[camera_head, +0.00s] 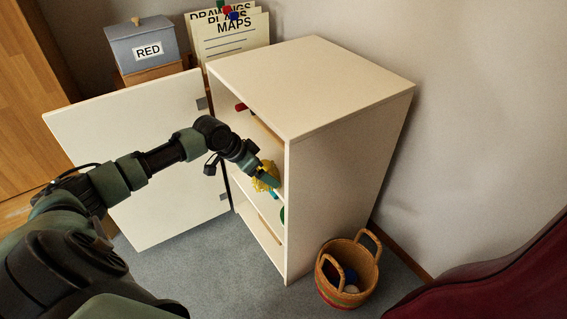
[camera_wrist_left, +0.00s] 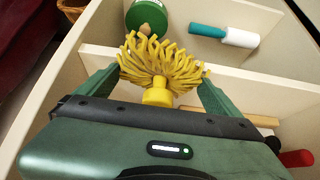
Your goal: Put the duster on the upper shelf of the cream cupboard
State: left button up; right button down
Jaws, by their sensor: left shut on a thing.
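The yellow duster (camera_head: 262,184) has a mop-like head of soft strands and a short round yellow end. In the left wrist view the duster (camera_wrist_left: 157,94) sits between the two green fingers of my left gripper (camera_wrist_left: 160,79), which is shut on it. In the head view my left gripper (camera_head: 267,175) is at the open front of the cream cupboard (camera_head: 345,150), near the edge of a shelf board (camera_head: 264,198). Whether the duster touches the board cannot be told. The cupboard door (camera_head: 140,160) stands wide open to the left. My right gripper is not in view.
A red-ended item (camera_head: 241,107) lies in the upper compartment. A green round thing (camera_wrist_left: 146,17) and a teal-and-white roller (camera_wrist_left: 224,34) lie in another compartment. A wicker basket (camera_head: 347,270) stands on the floor beside the cupboard. A box marked RED (camera_head: 142,47) stands behind the door.

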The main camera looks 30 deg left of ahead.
aim_at(283, 170)
pick_arm(q)
jog(key=w, duration=0.1)
jog(key=w+d, duration=0.1)
jog(key=w, duration=0.2)
jog(key=shift+d, duration=0.35)
jog(key=shift+w+d+b, duration=0.25)
jog(key=shift+w+b, duration=0.05)
jog(key=shift+w, duration=0.3)
jog(key=shift+w+d+b, duration=0.25)
jog(key=shift+w, duration=0.35)
jog(key=shift+w+d+f, duration=0.1)
jog(key=shift+w+f, duration=0.05)
jog(key=shift+w, duration=0.1)
jog(key=shift+s, duration=0.1)
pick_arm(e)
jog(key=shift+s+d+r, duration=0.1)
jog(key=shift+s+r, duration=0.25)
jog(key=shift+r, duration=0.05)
pick_arm(q)
jog(key=o, duration=1)
